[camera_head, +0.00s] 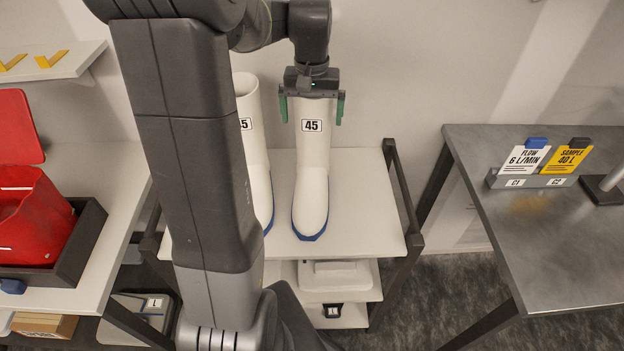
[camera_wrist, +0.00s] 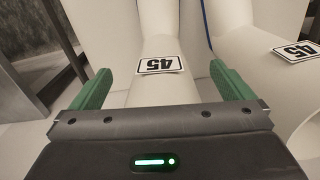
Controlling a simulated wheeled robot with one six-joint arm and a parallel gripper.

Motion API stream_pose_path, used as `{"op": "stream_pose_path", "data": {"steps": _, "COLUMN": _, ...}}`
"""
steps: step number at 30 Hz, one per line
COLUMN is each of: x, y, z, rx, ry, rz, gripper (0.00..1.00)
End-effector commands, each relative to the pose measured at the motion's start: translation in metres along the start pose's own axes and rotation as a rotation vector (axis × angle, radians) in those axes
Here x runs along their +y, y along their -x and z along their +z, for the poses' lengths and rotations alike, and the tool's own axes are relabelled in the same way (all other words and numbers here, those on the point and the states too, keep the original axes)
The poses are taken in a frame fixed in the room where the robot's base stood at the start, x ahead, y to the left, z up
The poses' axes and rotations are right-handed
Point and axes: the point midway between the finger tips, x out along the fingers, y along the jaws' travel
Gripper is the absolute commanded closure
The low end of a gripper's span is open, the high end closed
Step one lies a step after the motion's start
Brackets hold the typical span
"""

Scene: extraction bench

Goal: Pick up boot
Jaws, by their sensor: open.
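Two white boots with blue soles stand upright on a white cart shelf (camera_head: 365,185), both labelled 45. The right boot (camera_head: 312,165) is in full view below my gripper. The left boot (camera_head: 250,130) is partly hidden behind my arm. My gripper (camera_head: 312,108) is open, with one green finger on each side of the right boot's shaft near its top. In the wrist view, the green fingers (camera_wrist: 163,85) flank that boot's shaft (camera_wrist: 158,92), and the other boot (camera_wrist: 285,75) shows at the right. I cannot tell whether the fingers touch the boot.
A metal bench (camera_head: 540,240) at right carries a card holder (camera_head: 530,181) with two cards. At left, a red open case (camera_head: 35,225) sits in a dark tray (camera_head: 85,245) on a white shelf. Dark cart rails (camera_head: 402,195) flank the boots. A white box (camera_head: 335,275) lies on the lower shelf.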

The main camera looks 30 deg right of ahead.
Motion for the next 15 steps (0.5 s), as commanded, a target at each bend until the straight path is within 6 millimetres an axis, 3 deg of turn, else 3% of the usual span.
{"op": "stream_pose_path", "data": {"steps": 6, "x": 0.0000, "y": -0.0005, "z": -0.0003, "rx": 0.001, "ry": 0.000, "rz": 0.000, "gripper": 0.02}}
{"op": "stream_pose_path", "data": {"steps": 15, "x": 0.0000, "y": -0.0001, "z": -0.0003, "rx": 0.001, "ry": 0.000, "rz": 0.000, "gripper": 0.61}}
